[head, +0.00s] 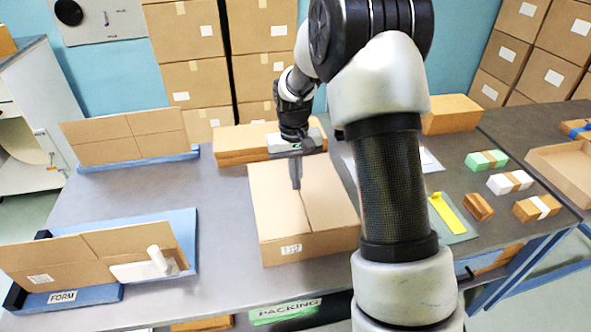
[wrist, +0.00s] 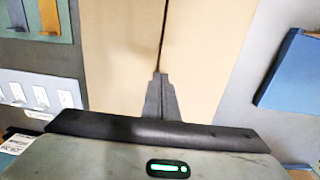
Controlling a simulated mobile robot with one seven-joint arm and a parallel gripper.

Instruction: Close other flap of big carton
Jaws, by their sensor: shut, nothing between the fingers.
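The big carton (head: 318,245) stands on the grey table in the middle of the head view. Its two top flaps lie about flat, with a thin dark seam between them. The left flap (head: 272,200) and the right flap (head: 332,193) both show. In the wrist view the left flap (wrist: 118,60) and right flap (wrist: 205,60) run along a narrow dark gap. My gripper (head: 296,186) is shut and empty, pointing down at the seam near the carton's far part. Its fingertips (wrist: 159,76) lie over the gap; I cannot tell whether they touch.
Flat cartons stand in blue holders at left, one by a FORM label (head: 62,297). A long closed box (head: 232,144) lies behind the carton. Small banded packs (head: 510,183) and an open tray (head: 565,172) are at right. Table left of the carton is clear.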

